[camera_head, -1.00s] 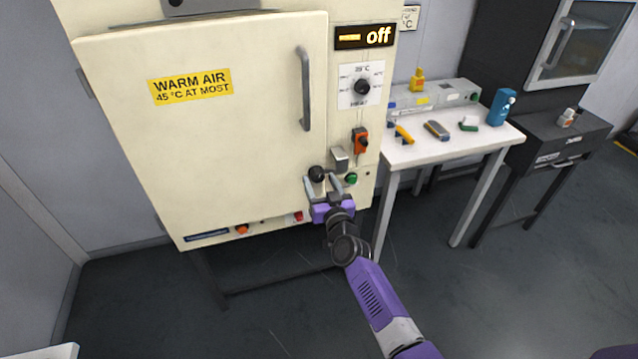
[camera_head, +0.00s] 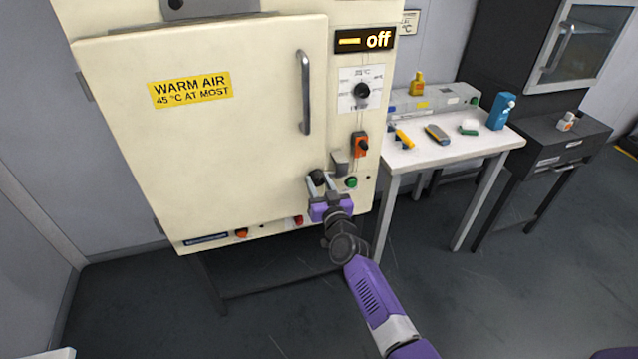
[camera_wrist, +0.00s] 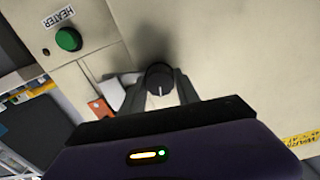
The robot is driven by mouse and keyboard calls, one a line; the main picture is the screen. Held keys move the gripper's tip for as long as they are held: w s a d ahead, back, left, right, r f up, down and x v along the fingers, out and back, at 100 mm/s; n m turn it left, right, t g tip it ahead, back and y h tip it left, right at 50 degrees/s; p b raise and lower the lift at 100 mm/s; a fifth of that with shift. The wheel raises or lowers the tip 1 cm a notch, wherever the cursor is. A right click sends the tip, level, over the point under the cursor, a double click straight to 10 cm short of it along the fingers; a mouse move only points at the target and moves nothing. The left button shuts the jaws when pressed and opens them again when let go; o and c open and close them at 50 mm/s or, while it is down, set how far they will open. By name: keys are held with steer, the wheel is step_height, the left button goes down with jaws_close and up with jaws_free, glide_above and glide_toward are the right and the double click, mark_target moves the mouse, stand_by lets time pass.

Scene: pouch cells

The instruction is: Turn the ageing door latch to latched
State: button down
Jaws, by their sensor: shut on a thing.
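The pale cabinet door (camera_head: 215,130) lies flat against its frame, with a yellow WARM AIR label. The latch has a round black knob (camera_head: 316,177) at the door's lower right edge and a pale metal piece (camera_head: 340,163) beside it. My gripper (camera_head: 324,184) is at the knob, its fingers shut on it. In the wrist view, the black knob (camera_wrist: 159,78) with a white mark sits between the fingers of my gripper (camera_wrist: 160,92). The pale latch piece (camera_wrist: 118,88) reaches left from the knob. Whether it engages the frame cannot be told.
The door handle (camera_head: 304,92) stands out above. A white table (camera_head: 455,152) with small items stands right.

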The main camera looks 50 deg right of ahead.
steer(key=shift+n+p, duration=0.45)
steer(key=shift+n, duration=1.15)
steer(key=c, duration=0.9)
jaws_free()
steer(key=p+v, duration=0.3)
steer(key=v, duration=0.4)
steer(key=shift+s+a+p, duration=0.25)
steer(key=shift+s+p, duration=0.1)
